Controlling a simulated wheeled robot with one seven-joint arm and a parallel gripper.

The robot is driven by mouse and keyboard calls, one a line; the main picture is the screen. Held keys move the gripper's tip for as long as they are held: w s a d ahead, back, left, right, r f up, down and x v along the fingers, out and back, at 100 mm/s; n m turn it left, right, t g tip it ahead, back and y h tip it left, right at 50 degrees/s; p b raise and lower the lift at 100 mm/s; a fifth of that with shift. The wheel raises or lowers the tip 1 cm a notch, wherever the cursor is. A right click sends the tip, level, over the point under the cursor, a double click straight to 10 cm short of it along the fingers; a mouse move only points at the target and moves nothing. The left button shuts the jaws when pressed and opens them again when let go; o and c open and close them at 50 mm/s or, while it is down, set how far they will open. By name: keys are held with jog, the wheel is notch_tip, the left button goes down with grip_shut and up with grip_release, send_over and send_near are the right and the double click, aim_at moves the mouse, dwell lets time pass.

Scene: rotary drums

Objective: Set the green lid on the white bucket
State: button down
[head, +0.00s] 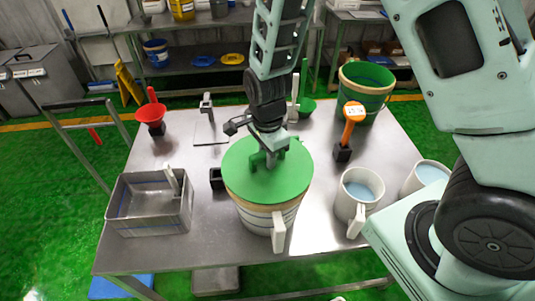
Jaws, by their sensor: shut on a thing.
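The green lid (290,181) is a round disc with a raised handle in its middle. It lies over the mouth of the white bucket (264,219), which stands on the metal table with a white handle at its front. The lid covers most of the bucket's top, with a tan rim showing below its edge. I cannot tell whether it is fully seated. My gripper (269,155) is above the lid and shut on its handle. The fingertips are partly hidden by the wrist and the handle.
A grey metal bin (148,207) stands at the table's left. A red funnel (152,115) and an orange-handled tool (349,128) stand farther back. A green bucket (366,94) is at the back right. A white jug of bluish liquid (345,199) stands close at right.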

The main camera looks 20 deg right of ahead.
jog(key=shift+f+b, duration=0.45)
jog(key=shift+f, duration=0.3)
jog(key=c, duration=1.2)
grip_release()
jog(key=shift+r, duration=0.15)
notch_tip(320, 180, up, 17)
jog(key=b, duration=0.2)
jog(key=shift+r, duration=0.1)
jog(key=s+a+f+n+b, duration=0.3)
jog(key=s+f+n, duration=0.1)
jog(key=s+n, duration=0.6)
jog(key=s+a+f+n+b, duration=0.3)
jog(key=s+n, duration=0.7)
jog(key=n, duration=0.4)
jog(key=shift+a+f+y+b, duration=0.15)
jog(key=shift+f+y+b, duration=0.2)
jog(key=shift+f, duration=0.45)
